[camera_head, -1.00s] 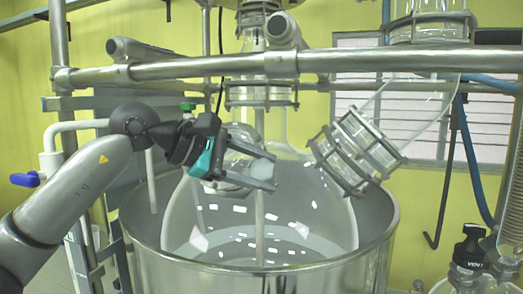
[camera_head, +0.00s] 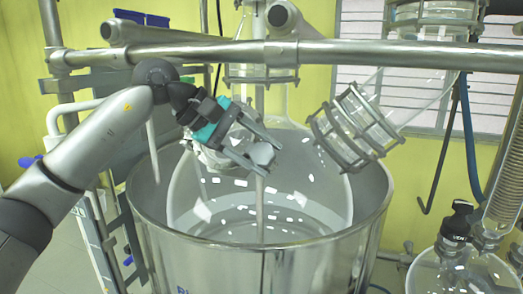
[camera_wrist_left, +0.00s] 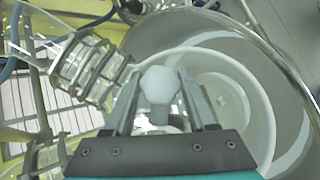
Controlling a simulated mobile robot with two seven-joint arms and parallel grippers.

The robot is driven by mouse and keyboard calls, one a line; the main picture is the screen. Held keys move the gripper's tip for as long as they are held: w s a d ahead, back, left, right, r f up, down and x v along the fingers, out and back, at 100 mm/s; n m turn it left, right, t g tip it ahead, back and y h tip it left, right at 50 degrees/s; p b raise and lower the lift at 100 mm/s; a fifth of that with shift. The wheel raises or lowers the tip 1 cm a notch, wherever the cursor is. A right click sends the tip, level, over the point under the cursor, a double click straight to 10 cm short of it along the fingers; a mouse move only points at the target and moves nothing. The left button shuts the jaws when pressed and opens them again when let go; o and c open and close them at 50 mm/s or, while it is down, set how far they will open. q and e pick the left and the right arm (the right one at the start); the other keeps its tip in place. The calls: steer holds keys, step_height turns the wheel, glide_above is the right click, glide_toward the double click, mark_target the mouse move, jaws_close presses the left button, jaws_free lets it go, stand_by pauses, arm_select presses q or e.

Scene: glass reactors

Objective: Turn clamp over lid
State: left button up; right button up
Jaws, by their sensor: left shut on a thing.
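My left gripper (camera_head: 268,150) reaches in from the left, above the open steel vessel and beside the glass reactor's neck. It is shut on a pale grey faceted knob (camera_head: 262,154), seen between the fingertips. In the left wrist view the knob (camera_wrist_left: 158,86) sits between the two fingers (camera_wrist_left: 158,76), with a short grey stem below it. I take the knob to be part of the clamp. The lid and the rest of the clamp are mostly hidden behind my gripper. My right gripper is not in view.
A caged glass joint (camera_head: 355,128) slants to the right of my gripper. A steel rail (camera_head: 350,52) crosses above. The steel vessel's rim (camera_head: 375,220) encircles the glass reactor below. A black-capped bottle (camera_head: 458,222) stands at the right.

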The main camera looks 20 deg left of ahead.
arm_select(q)
steer(key=o, duration=1.4)
steer(key=shift+a+r, duration=0.1)
steer(key=shift+s+a+r, duration=0.15)
steer(key=shift+a+r, duration=0.05)
steer(key=shift+a, duration=0.05)
steer(key=b+v, duration=0.1)
steer(key=v, duration=1.3)
steer(key=shift+a+r, duration=0.1)
steer(key=shift+r, duration=0.05)
